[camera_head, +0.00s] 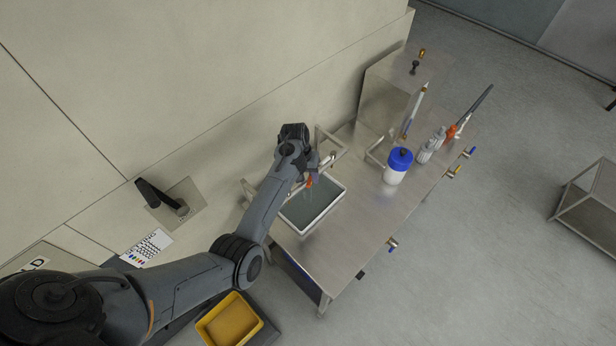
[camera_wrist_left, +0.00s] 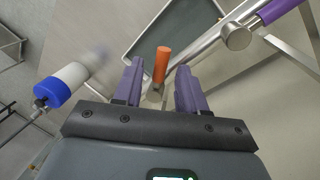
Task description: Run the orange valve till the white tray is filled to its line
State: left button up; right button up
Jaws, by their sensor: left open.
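The white tray (camera_head: 325,212) lies on the steel table, with a grey-green inside. Part of it also shows in the wrist view (camera_wrist_left: 134,48). I cannot make out its line or the level in it. The orange valve (camera_head: 309,182) is above the tray's back part. In the wrist view the orange valve handle (camera_wrist_left: 161,64) stands upright on a metal pipe. My left gripper (camera_wrist_left: 160,88) is open, its purple fingers to either side of the handle, with gaps visible on both sides. In the head view my left gripper (camera_head: 314,178) hides part of the pipe.
A purple-handled valve (camera_wrist_left: 285,10) is on a nearby pipe. A blue-capped white bottle (camera_head: 396,168) stands right of the tray, with smaller grey bottles (camera_head: 427,150) behind. A yellow bin (camera_head: 230,322) sits in front. The table's front right is clear.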

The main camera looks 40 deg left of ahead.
pick_arm(q)
grip_shut()
jog(key=shift+s+a+r+m+p, duration=0.1)
jog(key=shift+a+m+p, duration=0.15)
jog(key=shift+m+p, duration=0.4)
jog(key=shift+s+a+m+p, duration=0.1)
jog(key=shift+a+m+p, duration=0.1)
jog(key=shift+m+p, duration=0.45)
jog(key=shift+a+m+g+p, duration=0.35)
jog(key=shift+m+g+p, duration=0.1)
jog(key=shift+m, duration=0.55)
jog(key=shift+w+a+m, duration=0.1)
jog(key=shift+a+m, duration=0.15)
jog(key=shift+m, duration=0.65)
jog(key=shift+f, duration=0.2)
